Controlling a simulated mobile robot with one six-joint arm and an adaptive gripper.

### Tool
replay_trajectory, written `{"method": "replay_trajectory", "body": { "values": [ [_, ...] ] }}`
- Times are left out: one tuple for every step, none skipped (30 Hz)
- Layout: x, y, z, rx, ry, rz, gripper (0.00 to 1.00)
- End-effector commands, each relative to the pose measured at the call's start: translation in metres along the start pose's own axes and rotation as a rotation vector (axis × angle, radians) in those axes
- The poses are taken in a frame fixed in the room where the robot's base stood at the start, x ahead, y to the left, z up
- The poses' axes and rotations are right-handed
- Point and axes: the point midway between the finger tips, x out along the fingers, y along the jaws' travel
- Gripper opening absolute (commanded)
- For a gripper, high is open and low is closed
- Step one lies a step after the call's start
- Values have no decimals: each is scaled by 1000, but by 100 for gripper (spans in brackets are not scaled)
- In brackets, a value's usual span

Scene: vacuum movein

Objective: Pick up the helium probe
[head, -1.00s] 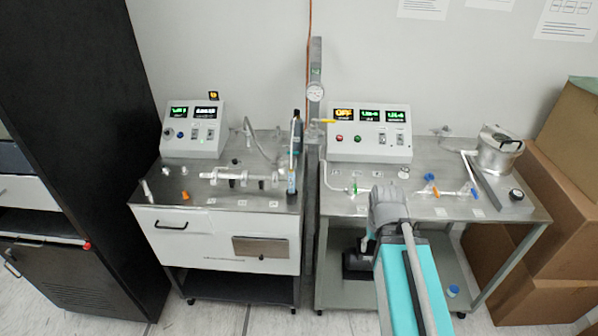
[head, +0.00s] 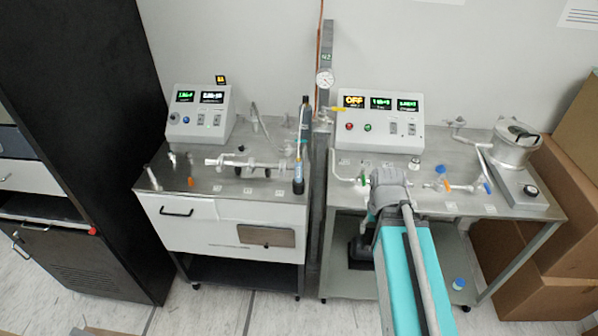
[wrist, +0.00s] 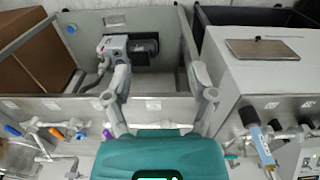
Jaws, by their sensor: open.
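The likely helium probe (head: 298,178), a slim upright dark tool with a blue label, stands at the right edge of the left cart in the head view. In the wrist view a blue-and-grey body (wrist: 258,140), probably the same probe, lies right of my gripper (wrist: 162,85). My gripper is open, with nothing between its fingers. It is over the front of the right bench, well apart from the probe. In the head view my wrist hides the fingers.
The left cart (head: 225,208) carries a valve manifold (head: 245,163) beside the probe. A post with a gauge (head: 324,78) rises between the cart and the right bench (head: 470,207). Glass tubing and a metal chamber (head: 515,150) stand on the bench. Cardboard boxes (head: 540,290) are at right.

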Motion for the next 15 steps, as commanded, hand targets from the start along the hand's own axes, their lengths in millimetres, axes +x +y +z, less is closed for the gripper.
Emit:
{"method": "replay_trajectory", "body": {
  "values": [
    [3,-1,-2,4,3,12,75],
    [5,-2,-4,9,5,23,75],
    [8,-3,-6,18,8,39,75],
    [10,-4,-9,21,12,54,75],
    [12,-5,-11,29,17,71,75],
    [16,-7,-15,42,25,97,75],
    [18,-8,-18,53,32,119,75],
    [21,-10,-22,66,41,143,75],
    [25,-12,-27,84,56,177,75],
    [28,-14,-31,100,69,204,75],
    [31,-17,-36,115,85,231,75],
    [34,-20,-42,136,109,271,75],
    [36,-24,-47,153,129,300,75],
    [38,-27,-51,170,151,329,75],
    [41,-32,-58,192,184,366,75]
  ]
}}
